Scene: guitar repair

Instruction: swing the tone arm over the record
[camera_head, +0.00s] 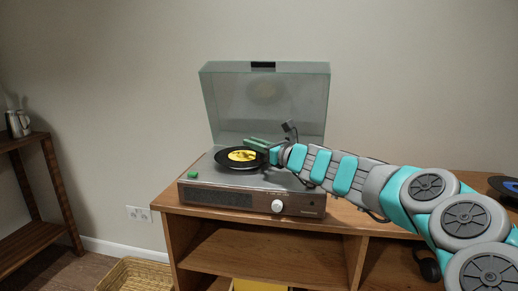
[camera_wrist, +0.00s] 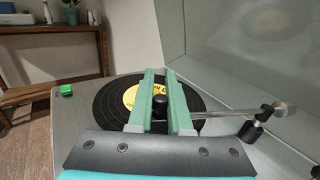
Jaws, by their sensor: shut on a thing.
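The black record (camera_head: 226,162) with a yellow label (camera_head: 242,155) lies on the turntable, and the record also shows in the wrist view (camera_wrist: 108,105). The silver tone arm (camera_wrist: 222,113) runs left from its pivot at the right of the deck. Its black head (camera_wrist: 160,101) sits between the green fingers of my gripper (camera_wrist: 161,76). My gripper (camera_head: 258,146) is shut on the tone arm and appears above the record's right part. The fingers hide part of the record and label. I cannot tell the height of the head over the record.
The turntable's clear lid (camera_head: 225,100) stands open behind the deck. A green button (camera_wrist: 66,89) is on the deck's left corner, and a white knob (camera_head: 277,206) is on the front. The turntable stands on a wooden cabinet (camera_head: 215,247). A wicker basket (camera_head: 135,274) is on the floor.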

